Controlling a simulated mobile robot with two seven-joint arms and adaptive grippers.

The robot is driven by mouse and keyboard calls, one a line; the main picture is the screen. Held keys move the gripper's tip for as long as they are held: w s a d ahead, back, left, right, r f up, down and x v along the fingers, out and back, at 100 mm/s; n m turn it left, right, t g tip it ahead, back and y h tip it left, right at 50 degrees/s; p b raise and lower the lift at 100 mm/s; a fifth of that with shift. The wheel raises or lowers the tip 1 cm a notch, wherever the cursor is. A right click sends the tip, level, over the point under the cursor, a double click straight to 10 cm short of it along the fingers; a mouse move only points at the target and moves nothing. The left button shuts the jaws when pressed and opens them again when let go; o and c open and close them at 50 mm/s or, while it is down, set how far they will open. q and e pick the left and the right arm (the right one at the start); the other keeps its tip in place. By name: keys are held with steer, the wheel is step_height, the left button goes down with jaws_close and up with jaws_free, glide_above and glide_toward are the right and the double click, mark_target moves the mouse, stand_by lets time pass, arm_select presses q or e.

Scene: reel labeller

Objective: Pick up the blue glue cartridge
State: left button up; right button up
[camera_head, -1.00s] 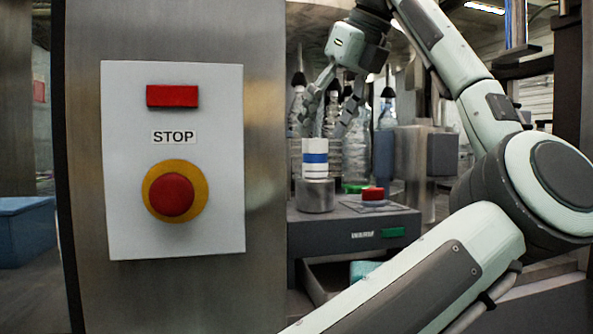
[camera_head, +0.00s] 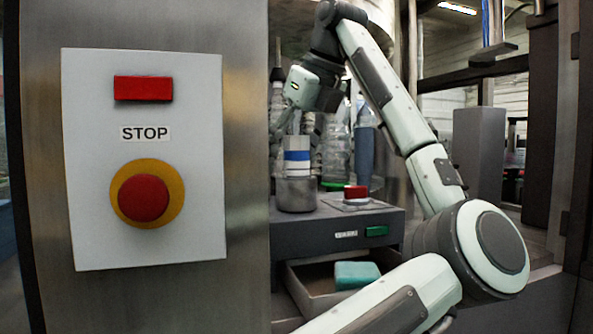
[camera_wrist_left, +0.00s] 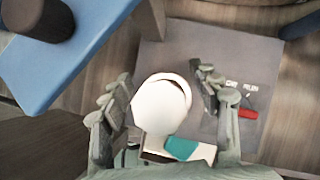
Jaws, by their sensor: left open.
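A white cylinder with a blue band, which I take as the blue glue cartridge (camera_head: 297,156), stands upright in a grey metal cup (camera_head: 297,194) on a dark grey machine. My left gripper (camera_head: 303,122) is above it with fingers pointing down; the panel edge partly hides that side. In the left wrist view, the white round top of the cartridge (camera_wrist_left: 160,104) lies between the spread, open fingers of my left gripper (camera_wrist_left: 160,88). I see no grip on it. My right gripper is not in view.
A steel panel with a red STOP button (camera_head: 143,198) stands close on the left. The machine top carries a red button (camera_head: 356,192). An open drawer (camera_head: 318,281) below holds a teal block (camera_head: 356,275). Clear bottles (camera_head: 336,150) stand behind the cartridge.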

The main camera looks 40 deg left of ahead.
arm_select(q)
jaws_close()
stand_by(0.4)
steer(key=shift+r, duration=0.15)
step_height(320, 180, up, 17)
stand_by(1.5)
